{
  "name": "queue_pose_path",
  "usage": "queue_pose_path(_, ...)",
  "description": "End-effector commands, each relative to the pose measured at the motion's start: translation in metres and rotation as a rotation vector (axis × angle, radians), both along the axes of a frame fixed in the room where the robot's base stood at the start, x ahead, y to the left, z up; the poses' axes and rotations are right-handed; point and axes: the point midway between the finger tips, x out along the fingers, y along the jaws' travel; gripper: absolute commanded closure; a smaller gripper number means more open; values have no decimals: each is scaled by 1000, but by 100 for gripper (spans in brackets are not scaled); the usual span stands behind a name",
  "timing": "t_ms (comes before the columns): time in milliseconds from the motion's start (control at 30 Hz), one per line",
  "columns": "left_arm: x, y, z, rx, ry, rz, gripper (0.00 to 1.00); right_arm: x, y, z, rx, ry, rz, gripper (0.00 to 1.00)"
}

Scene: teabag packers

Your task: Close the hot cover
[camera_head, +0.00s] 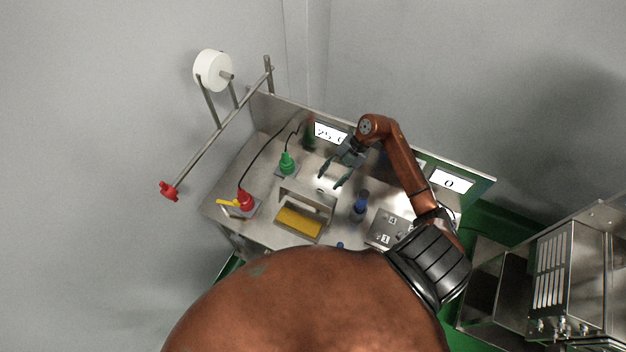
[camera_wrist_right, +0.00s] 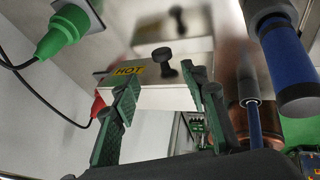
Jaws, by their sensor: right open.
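The hot cover (camera_head: 308,199) is a steel flap on the worktop, standing up behind a yellow surface (camera_head: 299,222). In the right wrist view, the cover (camera_wrist_right: 152,95) shows a yellow HOT label and a black knob (camera_wrist_right: 163,57). My right gripper (camera_head: 331,181) is open and empty, above and just behind the cover. In the right wrist view, my right gripper's fingertips (camera_wrist_right: 163,82) are spread to either side of the knob; I cannot tell whether they touch the cover. My left gripper is not in view.
A green plug (camera_head: 287,163) and a red plug (camera_head: 245,201) stand to the left. A blue-handled tool (camera_head: 360,206) stands just right of the cover, close to my right arm. A numbered metal panel (camera_head: 388,229) lies farther right. Displays line the back wall.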

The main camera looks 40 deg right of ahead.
Motion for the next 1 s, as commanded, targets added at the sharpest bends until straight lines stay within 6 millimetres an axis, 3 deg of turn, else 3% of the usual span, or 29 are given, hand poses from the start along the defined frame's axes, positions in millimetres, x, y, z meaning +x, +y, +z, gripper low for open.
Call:
queue_pose_path(200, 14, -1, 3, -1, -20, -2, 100, -6, 0, -13, -20, 30, -6, 59)
queue_pose_path(600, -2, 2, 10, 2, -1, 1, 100, 0, 25, -63, -19, 26, -10, 59)
queue_pose_path(1000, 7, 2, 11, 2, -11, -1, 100, 1, 29, -72, -22, 26, -7, 59)
